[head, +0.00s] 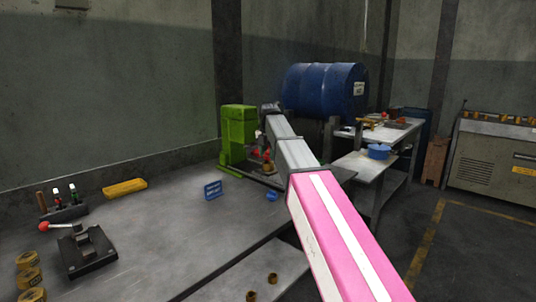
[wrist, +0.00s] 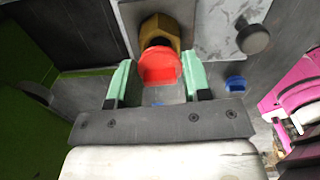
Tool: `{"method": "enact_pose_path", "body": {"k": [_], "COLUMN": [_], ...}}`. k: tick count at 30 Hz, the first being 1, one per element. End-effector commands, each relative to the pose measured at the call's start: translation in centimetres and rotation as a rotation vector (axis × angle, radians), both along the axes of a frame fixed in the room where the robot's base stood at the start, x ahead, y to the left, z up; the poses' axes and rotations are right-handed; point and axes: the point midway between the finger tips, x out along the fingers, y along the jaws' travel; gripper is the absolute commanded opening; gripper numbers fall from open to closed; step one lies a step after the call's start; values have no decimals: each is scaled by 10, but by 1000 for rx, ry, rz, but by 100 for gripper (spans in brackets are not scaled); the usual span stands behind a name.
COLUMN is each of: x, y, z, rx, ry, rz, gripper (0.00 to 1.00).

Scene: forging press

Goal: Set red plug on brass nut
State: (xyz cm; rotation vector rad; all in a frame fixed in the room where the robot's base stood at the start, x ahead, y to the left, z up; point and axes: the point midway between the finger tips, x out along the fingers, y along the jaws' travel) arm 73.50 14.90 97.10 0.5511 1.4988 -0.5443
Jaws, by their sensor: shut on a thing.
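A red plug (wrist: 158,67) sits between the pale green fingers of my gripper (wrist: 159,82) in the wrist view, and the gripper is shut on it. A brass nut (wrist: 160,28) with a dark hole lies just beyond the plug, on a grey metal surface. The plug covers the near edge of the nut in that view; I cannot tell whether they touch. In the head view my arm reaches toward the green press (head: 236,132), and the plug and nut there are too small to tell apart well.
A round metal knob (wrist: 252,38) stands right of the nut. In the head view, a blue sign (head: 213,190) and a blue cap (head: 272,196) are on the grey bench (head: 165,235). A lever tool (head: 86,250) stands at left. A blue drum (head: 325,92) is behind.

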Motion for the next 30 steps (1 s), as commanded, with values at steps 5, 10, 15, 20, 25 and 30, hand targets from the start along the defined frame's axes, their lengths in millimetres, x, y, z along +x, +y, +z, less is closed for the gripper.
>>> {"method": "enact_pose_path", "body": {"k": [5,10,15,20,25,30], "x": [0,0,0,0,0,0], "y": [0,0,0,0,0,0], "z": [-1,-3,-5,-7,-9,-12], "rx": [0,0,0,0,0,0], "ry": [0,0,0,0,0,0], "rz": [0,0,0,0,0,0], "gripper": [37,37,37,37,37,37]}}
